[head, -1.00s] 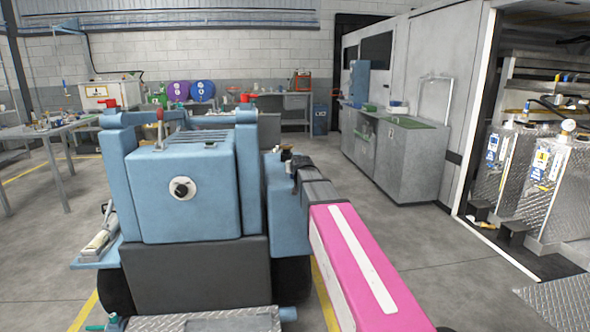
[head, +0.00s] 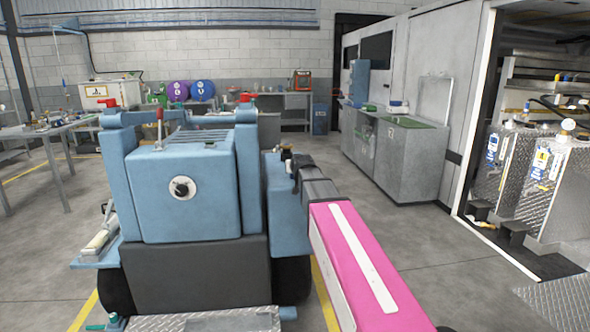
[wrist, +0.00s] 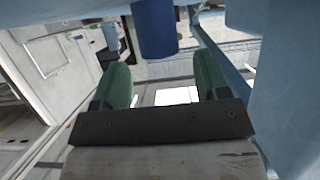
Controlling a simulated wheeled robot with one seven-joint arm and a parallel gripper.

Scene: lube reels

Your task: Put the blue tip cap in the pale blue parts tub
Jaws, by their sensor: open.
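A dark blue cylinder (wrist: 154,27), which looks like the blue tip cap, shows at the top of the wrist view. It lies beyond my gripper (wrist: 163,65), roughly in line with the gap between its two green fingers. The fingers are apart, with nothing held between them. The cylinder's upper end is cut off by the frame edge. In the head view my arm reaches along the right side of the blue machine (head: 188,195), and the fingers cannot be made out there. I cannot pick out the pale blue parts tub for certain.
Pale blue surfaces (wrist: 285,95) stand close on the right in the wrist view. A grey cabinet (head: 410,160) with small containers on top stands at the back right. A workbench (head: 60,130) is at the left. Open floor (head: 385,225) lies between machine and cabinet.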

